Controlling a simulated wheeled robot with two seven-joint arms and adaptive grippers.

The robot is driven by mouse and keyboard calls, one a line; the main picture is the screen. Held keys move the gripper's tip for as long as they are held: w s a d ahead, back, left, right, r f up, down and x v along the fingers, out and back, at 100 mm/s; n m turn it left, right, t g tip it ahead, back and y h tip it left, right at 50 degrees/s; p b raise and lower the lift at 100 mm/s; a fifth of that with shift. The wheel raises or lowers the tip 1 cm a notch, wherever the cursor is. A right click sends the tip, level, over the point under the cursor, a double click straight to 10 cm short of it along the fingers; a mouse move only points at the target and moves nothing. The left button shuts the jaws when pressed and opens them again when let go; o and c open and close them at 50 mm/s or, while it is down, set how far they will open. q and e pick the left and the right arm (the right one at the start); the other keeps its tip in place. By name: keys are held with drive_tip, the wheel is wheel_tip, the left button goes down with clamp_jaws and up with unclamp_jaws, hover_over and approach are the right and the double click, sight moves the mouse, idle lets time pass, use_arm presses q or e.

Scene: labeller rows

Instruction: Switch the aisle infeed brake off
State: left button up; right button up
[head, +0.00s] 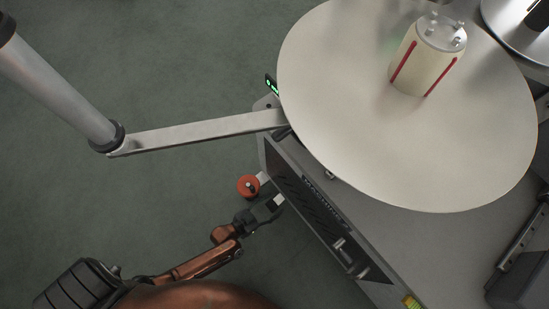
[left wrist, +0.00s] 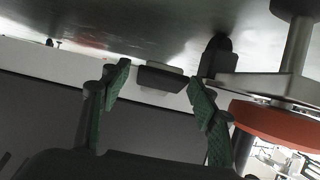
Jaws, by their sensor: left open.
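My left gripper (head: 268,207) is open and empty beside the aisle-side face of the grey machine (head: 430,245). In the left wrist view its two green-padded fingers (left wrist: 160,95) stand apart. A small dark block (left wrist: 166,78) on a pale surface shows beyond and between the fingertips, with no contact visible. I cannot tell whether this block is the brake's control, or which way it is set. An orange-red round knob (head: 248,186) sits just beyond the gripper in the head view; it also shows at the right in the left wrist view (left wrist: 275,124). My right gripper is not in view.
A large cream disc (head: 380,150) covers much of the machine and carries a cream cylinder with red stripes (head: 418,65). A flat metal arm (head: 200,131) joins a grey post (head: 60,85) at the left. The green floor (head: 170,40) is open.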

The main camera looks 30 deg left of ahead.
use_arm(q)
drive_tip(key=shift+w, duration=0.2)
drive_tip(key=shift+c, duration=0.7)
clamp_jaws()
